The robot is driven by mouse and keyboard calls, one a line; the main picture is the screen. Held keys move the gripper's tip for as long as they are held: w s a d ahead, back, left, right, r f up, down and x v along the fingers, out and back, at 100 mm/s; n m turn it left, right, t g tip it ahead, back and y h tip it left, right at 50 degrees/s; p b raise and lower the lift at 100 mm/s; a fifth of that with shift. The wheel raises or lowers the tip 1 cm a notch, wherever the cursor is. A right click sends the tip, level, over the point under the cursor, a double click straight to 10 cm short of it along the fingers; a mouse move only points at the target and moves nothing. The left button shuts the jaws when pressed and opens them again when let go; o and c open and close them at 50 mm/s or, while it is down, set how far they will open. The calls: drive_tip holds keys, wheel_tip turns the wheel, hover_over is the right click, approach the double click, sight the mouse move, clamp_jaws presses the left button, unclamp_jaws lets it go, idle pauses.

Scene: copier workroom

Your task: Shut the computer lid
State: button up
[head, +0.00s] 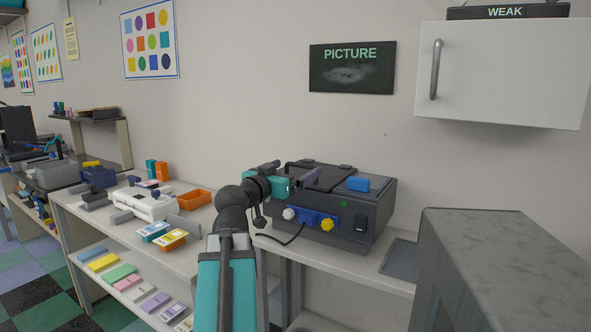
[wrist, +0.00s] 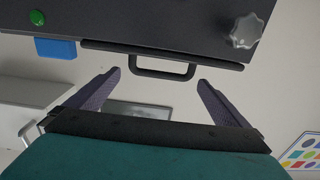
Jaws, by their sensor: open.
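A dark box-shaped machine (head: 370,212) stands on the white worktop, with a dark lid-like panel (head: 328,176) on top. I cannot tell from its look whether this is the computer, or how far the panel is raised. My gripper (head: 304,179) is at the panel's near left side. In the wrist view, which is upside down, a black handle (wrist: 165,74) sticks out from a dark edge. My gripper (wrist: 159,77) is open, with its two purple fingers apart and the handle between their tips. No grip on it shows. My arm hides part of the machine's left side.
A blue block (head: 357,184) sits on the machine's top right. A grey cabinet-like block (head: 505,265) stands close at the right. An orange tray (head: 195,199) and a white device (head: 148,204) lie on the left worktop. A white wall cupboard (head: 510,80) hangs upper right.

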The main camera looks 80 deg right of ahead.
drive_tip(key=shift+v, duration=0.95)
drive_tip(key=b+v, duration=1)
drive_tip(key=shift+a, duration=0.35)
drive_tip(key=shift+w+r, duration=0.1)
